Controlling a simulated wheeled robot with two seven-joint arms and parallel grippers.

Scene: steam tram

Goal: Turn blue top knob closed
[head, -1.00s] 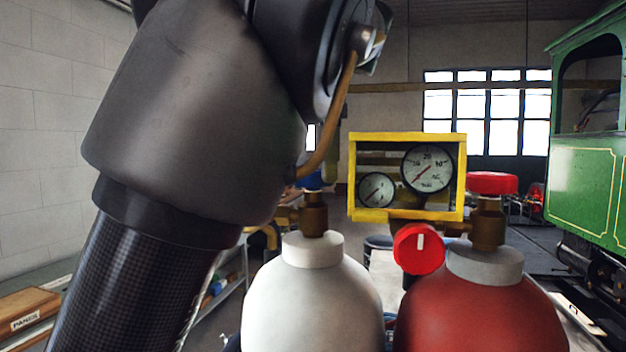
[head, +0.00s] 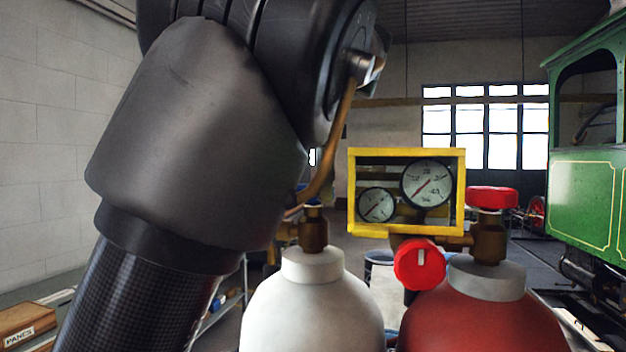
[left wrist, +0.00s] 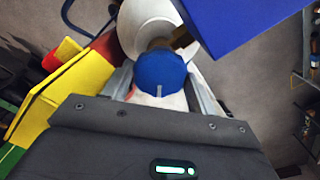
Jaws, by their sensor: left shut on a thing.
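The blue top knob (left wrist: 158,74) is round with a white mark on its face in the left wrist view. It sits on a brass valve (left wrist: 182,41) above the white cylinder (left wrist: 143,22). My left gripper (left wrist: 160,84) has one finger on each side of the knob and is shut on it. In the head view the white cylinder (head: 312,300) stands upright with its brass valve (head: 313,232) on top. My right gripper is not in view.
A yellow frame (head: 354,190) with two gauges stands beside the valve. To the right, a red cylinder (head: 480,320) carries a red top knob (head: 492,197) and a red front knob (head: 419,264). A large blue block (left wrist: 245,28) is close by in the wrist view.

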